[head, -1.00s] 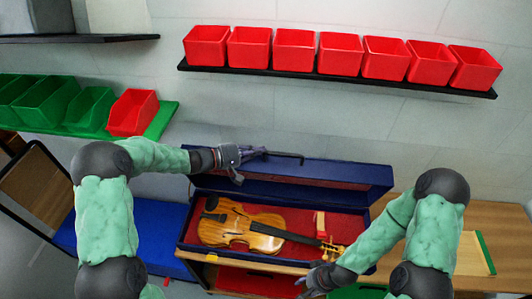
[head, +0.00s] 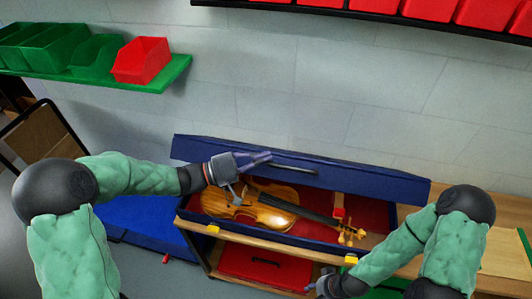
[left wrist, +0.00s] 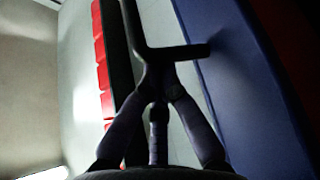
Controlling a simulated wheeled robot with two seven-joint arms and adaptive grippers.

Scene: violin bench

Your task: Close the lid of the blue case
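The blue case (head: 300,240) lies open on the bench in the head view, with a red lining. A violin (head: 250,208) lies in it, scroll to the right. The blue lid (head: 370,183) is hinged at the back and stands partly open, tilted over the rear of the case. A dark bar handle (head: 297,170) is on the lid. My left gripper (head: 265,158) is at the handle's left end. In the left wrist view its fingers (left wrist: 158,72) come together at the dark handle (left wrist: 180,52). My right gripper (head: 322,285) is low in front of the case; its fingers are unclear.
A red drawer or box (head: 265,265) is below the bench top. A green shelf (head: 165,82) with bins is on the wall at left. The wooden bench top (head: 500,245) extends to the right.

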